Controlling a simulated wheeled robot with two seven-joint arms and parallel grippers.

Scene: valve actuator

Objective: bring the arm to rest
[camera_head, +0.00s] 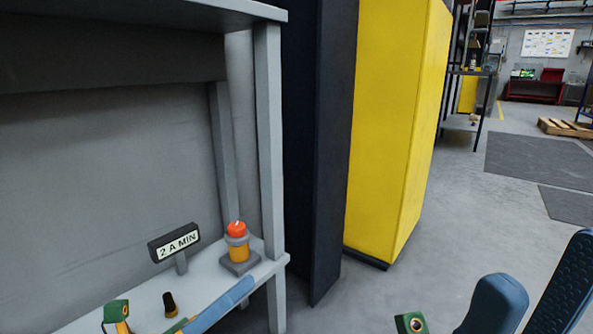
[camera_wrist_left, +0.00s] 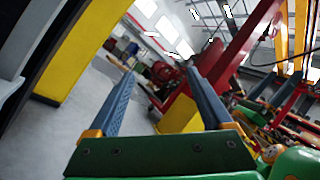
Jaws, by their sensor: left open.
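My left gripper (camera_head: 222,303) shows at the bottom left of the head view, in front of the shelf. It has green and yellow parts and a long blue finger pointing up and right. In the left wrist view, its two blue fingers (camera_wrist_left: 160,92) stand wide apart with nothing between them. A small actuator (camera_head: 238,249) with an orange-red top, yellow body and grey base stands upright on the shelf, apart from the gripper. Large blue and green parts of mine are cut off at the bottom right of the head view; I cannot tell any jaw state there.
A grey shelf unit (camera_head: 270,150) fills the left, with a "2 A MIN" sign (camera_head: 176,243) and a small dark knob (camera_head: 170,304). A dark panel (camera_head: 330,150) and a yellow cabinet (camera_head: 395,130) stand beside it. Open floor (camera_head: 460,230) lies to the right.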

